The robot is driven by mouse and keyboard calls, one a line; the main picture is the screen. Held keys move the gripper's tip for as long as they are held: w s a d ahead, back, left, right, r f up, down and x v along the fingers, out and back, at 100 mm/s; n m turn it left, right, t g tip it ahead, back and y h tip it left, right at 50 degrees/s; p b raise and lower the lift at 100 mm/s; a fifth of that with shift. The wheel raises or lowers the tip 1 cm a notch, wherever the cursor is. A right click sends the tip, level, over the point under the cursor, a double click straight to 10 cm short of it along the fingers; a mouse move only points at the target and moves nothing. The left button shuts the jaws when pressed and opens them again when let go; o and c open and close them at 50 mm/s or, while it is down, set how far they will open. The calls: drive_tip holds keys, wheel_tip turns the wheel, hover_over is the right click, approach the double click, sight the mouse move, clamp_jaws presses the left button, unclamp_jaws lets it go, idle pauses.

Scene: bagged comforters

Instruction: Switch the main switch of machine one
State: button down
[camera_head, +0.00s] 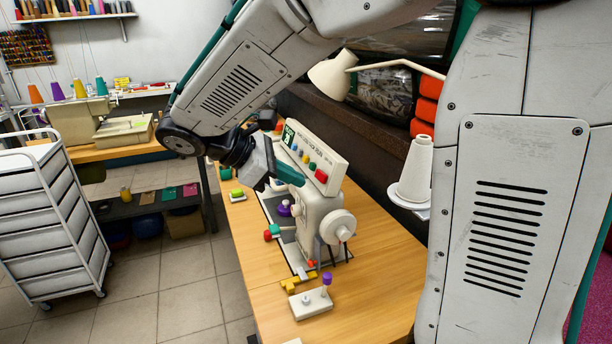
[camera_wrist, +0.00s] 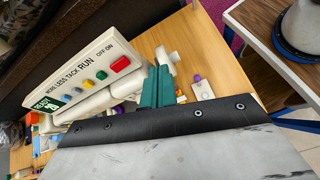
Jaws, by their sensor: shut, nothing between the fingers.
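A white sewing machine (camera_head: 318,212) stands on the wooden table (camera_head: 392,285) with a slanted control panel (camera_head: 323,147) on top. In the wrist view the panel (camera_wrist: 88,72) carries a row of coloured buttons and a red switch (camera_wrist: 120,65) under the words "OFF-ON". My gripper (camera_head: 298,178) has green fingers, shut and empty, close in front of the panel in the head view. In the wrist view the fingers (camera_wrist: 158,84) are right of the red switch, with a visible gap between.
A white plate with a purple-topped lever (camera_head: 327,280) lies at the table's front. A white thread cone (camera_head: 415,168) and a lamp (camera_head: 332,75) stand to the right. Another sewing machine (camera_head: 75,122) stands back left, behind a drawer cart (camera_head: 48,215). The tiled floor between is mostly clear.

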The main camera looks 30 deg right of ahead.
sight(317, 177)
drive_tip(key=w+a+f+n+t+h, duration=0.1)
drive_tip(key=w+a+n+h, duration=0.3)
drive_tip(key=w, duration=0.4)
drive_tip(key=shift+w+a+f+n+t, duration=0.25)
drive_tip(key=shift+a+f+n+t, duration=0.05)
drive_tip(key=shift+a, duration=0.15)
drive_tip(key=x, duration=1.4)
drive_tip(key=shift+d, duration=0.1)
drive_tip(key=shift+w+d+f+m+g, duration=0.2)
drive_tip(key=shift+d+m+g, duration=0.25)
drive_tip(key=shift+g, duration=0.45)
drive_tip(key=shift+s, duration=0.2)
